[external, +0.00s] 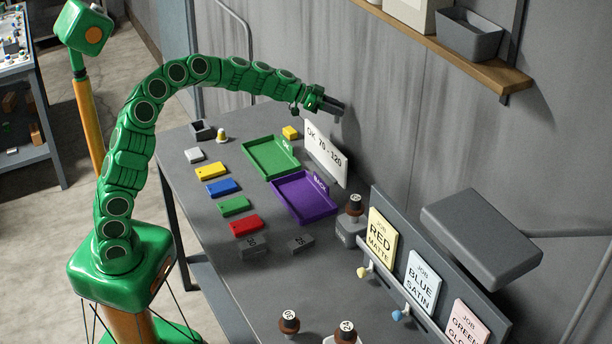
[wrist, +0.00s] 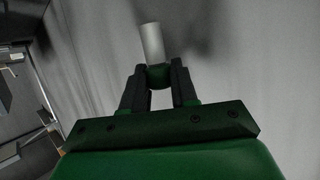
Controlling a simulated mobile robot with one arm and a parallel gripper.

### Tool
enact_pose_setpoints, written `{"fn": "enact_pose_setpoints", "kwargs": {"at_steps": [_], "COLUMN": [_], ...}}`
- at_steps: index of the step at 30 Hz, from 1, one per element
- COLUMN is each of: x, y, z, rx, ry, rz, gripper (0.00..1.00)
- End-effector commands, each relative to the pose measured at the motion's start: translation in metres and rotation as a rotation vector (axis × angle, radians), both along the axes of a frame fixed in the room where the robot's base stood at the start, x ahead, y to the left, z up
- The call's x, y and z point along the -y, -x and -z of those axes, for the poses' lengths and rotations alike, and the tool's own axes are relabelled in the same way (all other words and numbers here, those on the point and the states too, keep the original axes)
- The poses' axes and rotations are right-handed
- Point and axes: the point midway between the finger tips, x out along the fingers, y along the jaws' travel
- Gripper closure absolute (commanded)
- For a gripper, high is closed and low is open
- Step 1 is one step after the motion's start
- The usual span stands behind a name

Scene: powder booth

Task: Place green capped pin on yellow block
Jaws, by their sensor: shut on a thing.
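My gripper (wrist: 158,78) is shut on the green capped pin (wrist: 152,42). The jaws grip its green cap, and its pale cylindrical body sticks out beyond the fingertips. In the external view my gripper (external: 335,106) is held high near the back wall, above the white sign; I cannot make out the pin clearly there. A small yellow block (external: 290,132) stands on the bench behind the green tray, below and left of my gripper. A flat yellow piece (external: 211,171) lies further left, in a row with blue, green and red ones.
A green tray (external: 248,152) and a purple tray (external: 282,202) lie on the bench (external: 190,222). A white sign (external: 325,155) stands behind them. A yellow-topped pin (external: 221,136) and a dark open box (external: 198,133) are at the far end. Job cards stand at right.

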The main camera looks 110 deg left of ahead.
Motion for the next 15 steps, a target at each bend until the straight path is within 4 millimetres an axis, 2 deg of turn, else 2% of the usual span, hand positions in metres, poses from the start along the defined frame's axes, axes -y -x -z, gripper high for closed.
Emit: {"fn": "enact_pose_setpoints", "kwargs": {"at_steps": [1, 6, 15], "x": [-0.014, -0.048, -0.099], "y": [0.013, 0.053, 0.127], "z": [0.006, 0.022, 0.052], "rx": [-0.002, 0.001, -0.001], "ry": [0.001, -0.002, -0.001], "rz": [-0.011, -0.023, -0.048], "gripper": [1.0, 1.0, 1.0]}}
